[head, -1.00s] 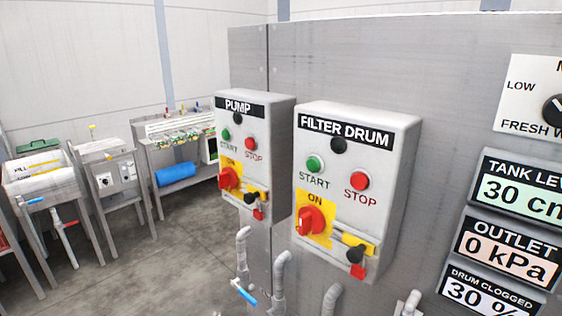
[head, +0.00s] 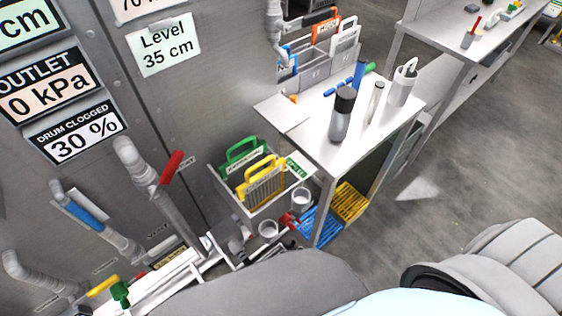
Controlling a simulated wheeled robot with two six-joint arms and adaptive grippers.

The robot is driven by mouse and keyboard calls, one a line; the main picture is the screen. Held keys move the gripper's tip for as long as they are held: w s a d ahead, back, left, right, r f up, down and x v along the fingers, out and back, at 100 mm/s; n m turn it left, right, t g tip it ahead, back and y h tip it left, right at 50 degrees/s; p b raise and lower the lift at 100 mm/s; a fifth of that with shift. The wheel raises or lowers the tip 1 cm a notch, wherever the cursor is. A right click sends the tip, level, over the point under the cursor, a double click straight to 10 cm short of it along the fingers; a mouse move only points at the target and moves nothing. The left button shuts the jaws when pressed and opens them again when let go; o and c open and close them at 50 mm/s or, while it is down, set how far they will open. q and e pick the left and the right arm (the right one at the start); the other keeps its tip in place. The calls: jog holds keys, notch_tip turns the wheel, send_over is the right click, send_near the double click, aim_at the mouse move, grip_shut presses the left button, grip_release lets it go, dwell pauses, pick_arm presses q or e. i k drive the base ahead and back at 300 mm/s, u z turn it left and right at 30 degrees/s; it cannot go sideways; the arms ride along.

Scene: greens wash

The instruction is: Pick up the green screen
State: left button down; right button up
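The green screen (head: 241,151) has a green frame with a handle loop at its top. In the head view it stands upright in a light grey holder (head: 288,195) against the metal wall, left of a white-topped bench. A yellow screen (head: 263,182) stands in the same holder, in front of the green one, and hides its lower part. Neither of my grippers shows. Only grey and pale parts of my own body fill the bottom edge, and nothing of mine touches the green screen in this view.
The bench (head: 305,127) bears a dark-topped bottle (head: 342,115), a white jug (head: 403,82) and a blue-handled tool. Blue (head: 318,225) and yellow (head: 349,203) slatted pieces sit below it. Pipes and a red-handled valve (head: 171,167) stick out left of the holder.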

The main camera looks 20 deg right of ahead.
aim_at(234, 170)
jog(key=u, duration=3.2)
jog(key=k, duration=2.1)
jog(key=z, duration=1.7)
